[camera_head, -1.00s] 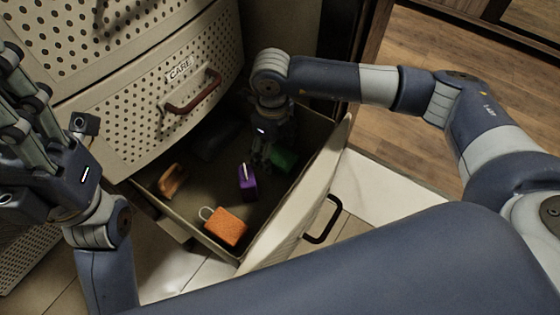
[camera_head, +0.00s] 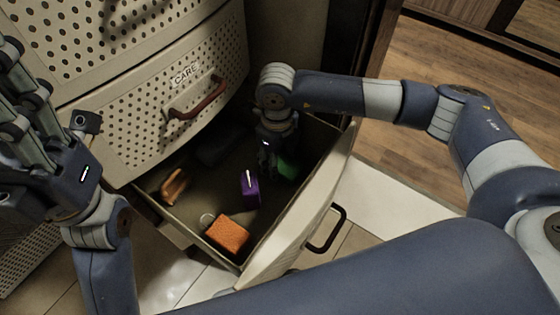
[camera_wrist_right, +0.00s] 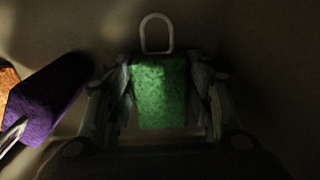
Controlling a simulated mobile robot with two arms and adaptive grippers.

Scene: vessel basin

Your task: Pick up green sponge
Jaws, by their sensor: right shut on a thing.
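The green sponge (camera_wrist_right: 162,92) has a pale loop at its far end and sits between the fingers of my right gripper (camera_wrist_right: 165,100) in the right wrist view. The fingers press on its two sides. In the head view the green sponge (camera_head: 287,168) shows partly behind my right gripper (camera_head: 269,165), which reaches down into the open drawer (camera_head: 300,222). I cannot tell whether the sponge touches the drawer floor. My left gripper (camera_head: 30,115) is at the left edge, away from the drawer; its fingertips are cut off.
In the drawer, a purple sponge (camera_head: 250,187) lies just left of my right gripper, an orange sponge (camera_head: 228,235) near the front and an orange-brown item (camera_head: 174,186) at the left. Drawer walls surround the gripper.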

